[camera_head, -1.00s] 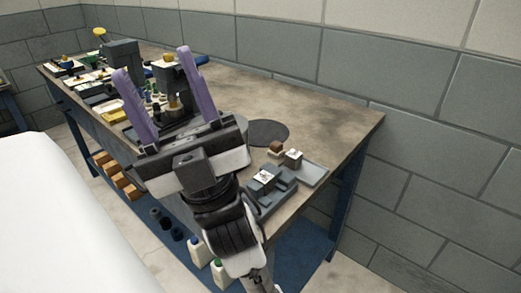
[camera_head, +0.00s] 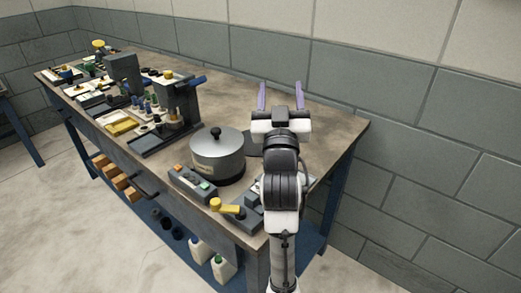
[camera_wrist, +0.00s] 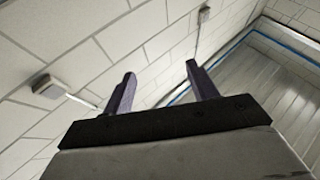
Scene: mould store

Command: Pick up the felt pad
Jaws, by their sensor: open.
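My gripper (camera_head: 281,92) is over the right part of the bench, its two purple fingers spread apart with nothing between them. In the wrist view its fingers (camera_wrist: 160,76) point at wall and ceiling-like surfaces, with no bench in sight. A dark flat patch (camera_head: 253,144) lies on the bench between the metal pot and my arm. It may be the felt pad, but I cannot tell for sure. My arm hides part of it.
A lidded metal pot (camera_head: 217,158) stands left of my arm. A control box (camera_head: 192,184) and a yellow-handled device (camera_head: 232,212) sit at the front edge. Tools crowd the left of the workbench (camera_head: 325,128); its far right is clear. A block wall (camera_head: 400,100) runs behind.

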